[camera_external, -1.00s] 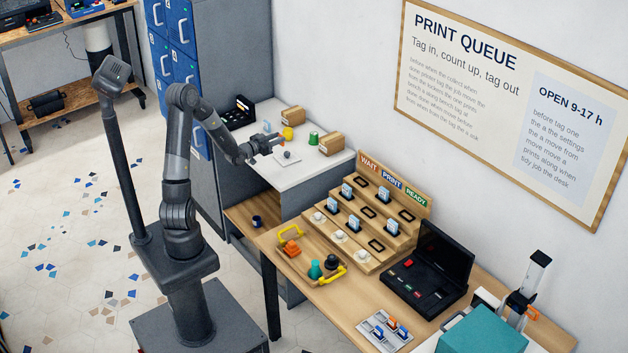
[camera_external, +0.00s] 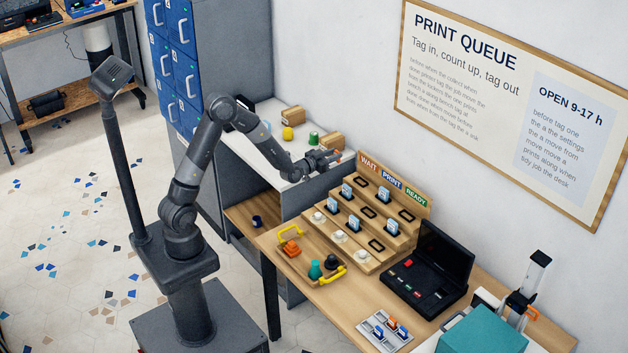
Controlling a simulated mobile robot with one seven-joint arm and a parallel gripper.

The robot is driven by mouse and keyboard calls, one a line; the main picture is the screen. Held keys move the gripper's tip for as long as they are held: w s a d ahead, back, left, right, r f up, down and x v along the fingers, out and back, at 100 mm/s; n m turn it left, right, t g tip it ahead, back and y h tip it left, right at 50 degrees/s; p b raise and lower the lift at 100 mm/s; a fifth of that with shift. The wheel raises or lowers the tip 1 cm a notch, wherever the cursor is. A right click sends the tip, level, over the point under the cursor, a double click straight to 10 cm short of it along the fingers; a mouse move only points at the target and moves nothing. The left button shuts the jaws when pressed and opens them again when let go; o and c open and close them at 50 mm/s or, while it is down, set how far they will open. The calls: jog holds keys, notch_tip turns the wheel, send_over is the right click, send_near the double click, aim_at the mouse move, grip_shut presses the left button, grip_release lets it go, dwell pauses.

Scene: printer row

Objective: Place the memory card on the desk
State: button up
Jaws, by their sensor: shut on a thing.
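My gripper (camera_external: 328,158) is above the front right part of the white top, close to the back left of the stepped wooden rack. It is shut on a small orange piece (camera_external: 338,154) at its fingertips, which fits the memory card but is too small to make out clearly. The fingers hide part of it. The wooden desk (camera_external: 318,286) stands in front and to the right, below my gripper.
The stepped rack (camera_external: 352,262) holds several tags and white knobs. A yellow cup (camera_external: 288,133), a green piece (camera_external: 313,138) and wooden boxes (camera_external: 331,141) stand on the white top.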

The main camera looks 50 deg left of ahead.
jog(key=s+d+f, duration=0.2)
jog(key=s+d, duration=0.2)
jog(key=d, duration=0.8)
jog(key=s+d+f, duration=0.1)
jog(key=s+d, duration=0.3)
jog(key=d, duration=0.8)
jog(key=s+d+f, duration=0.2)
jog(key=s+d, duration=0.3)
jog(key=d, duration=0.6)
jog(key=s+d+f, duration=0.3)
jog(key=s+d, duration=0.3)
jog(key=s, duration=0.5)
jog(key=s+d+f, duration=0.2)
jog(key=s+d, duration=0.4)
jog(key=s, duration=0.4)
jog(key=s+d+f, duration=0.3)
jog(key=s+d, duration=0.3)
jog(key=s, duration=0.5)
jog(key=w+f, duration=0.2)
jog(key=w, duration=0.1)
jog(key=w+f, duration=0.2)
jog(key=w, duration=0.2)
jog(key=w+f, duration=0.2)
jog(key=w, duration=0.2)
jog(key=shift+w+a+f, duration=0.2)
jog(key=shift+w+f, duration=0.05)
jog(key=shift+f, duration=2)
jog(key=shift+f, duration=0.1)
jog(key=o, duration=1)
